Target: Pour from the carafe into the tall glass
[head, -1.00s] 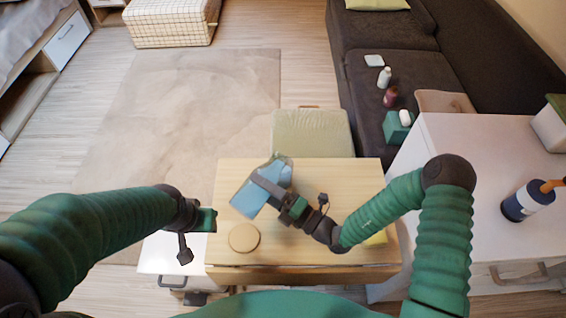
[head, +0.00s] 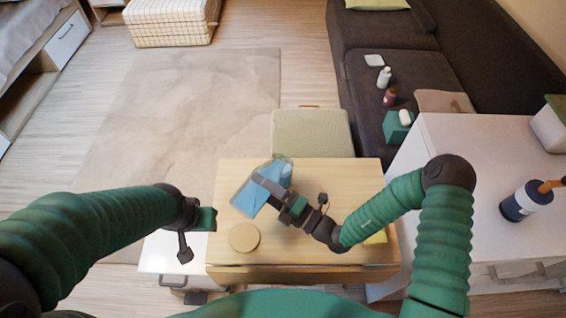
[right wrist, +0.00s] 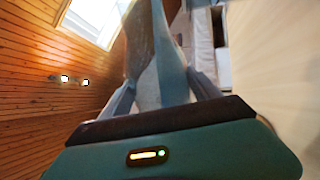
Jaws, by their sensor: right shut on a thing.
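The carafe (head: 247,198) is see-through with a blue content and lies strongly tilted over the wooden table. My right gripper (head: 268,186) is shut on it. In the right wrist view the carafe (right wrist: 160,75) shows blurred between the two fingers. A clear rounded edge shows at its upper end; I cannot tell whether that is carafe or glass. I cannot make out the tall glass separately. My left gripper (head: 203,219) is at the table's left edge, apart from the carafe; its jaw opening cannot be made out.
A round wooden coaster (head: 244,237) lies on the wooden table (head: 340,185) near the front left. A yellow item (head: 377,238) is partly behind my right arm. A pale padded stool (head: 311,132) stands beyond the table. A white cabinet (head: 470,160) with a blue-and-white bottle (head: 526,202) is at right.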

